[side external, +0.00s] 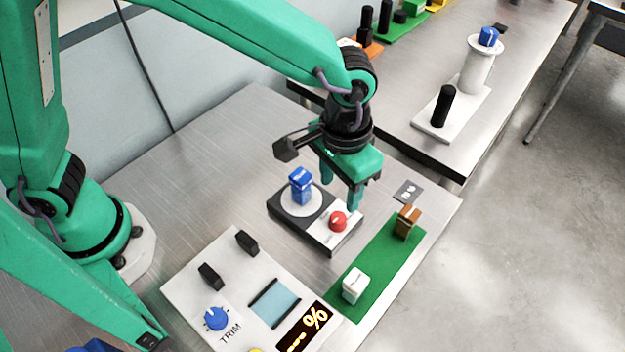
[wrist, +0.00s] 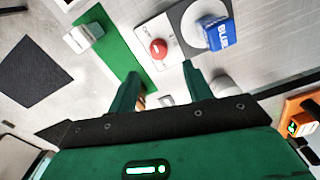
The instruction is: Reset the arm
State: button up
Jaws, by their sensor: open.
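My gripper (side external: 340,192) hangs pointing down above the back right of the bench, its two green fingers apart and nothing between them. In the wrist view the fingers (wrist: 160,76) also show spread and empty. Near them is a dark module (side external: 283,222) with a white disc and a red knob (side external: 338,221). A blue block (side external: 301,187) stands on the disc; its printed label shows in the wrist view (wrist: 216,33). A green mat (side external: 375,268) carries a white block (side external: 355,286) and a brown block (side external: 406,221). The fingers look close above the red knob; contact cannot be told.
A white panel (side external: 205,272) with a blue TRIM knob (side external: 216,318), two black levers and a lit percent display lies at the front. A second bench (side external: 440,165) behind holds a white stand and black posts. The bench's left side (side external: 185,190) is clear.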

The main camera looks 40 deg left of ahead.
jog(key=shift+n+t+h, duration=0.3)
jog(key=shift+t, duration=0.2)
jog(key=a+r, duration=0.1)
jog(key=a, duration=0.1)
jog(key=a+r, duration=0.2)
jog(key=w+a+r, duration=0.1)
jog(key=a+r, duration=0.1)
jog(key=a, duration=0.1)
jog(key=s+a+r+n+t, duration=0.1)
jog(key=s+a+r, duration=0.3)
jog(key=a, duration=0.7)
jog(key=s+a+r+n+t, duration=0.1)
jog(key=s+a+r+t, duration=0.2)
jog(key=s+a, duration=0.3)
jog(key=a, duration=0.5)
jog(key=shift+r+t, duration=0.3)
jog(key=shift+r, duration=0.1)
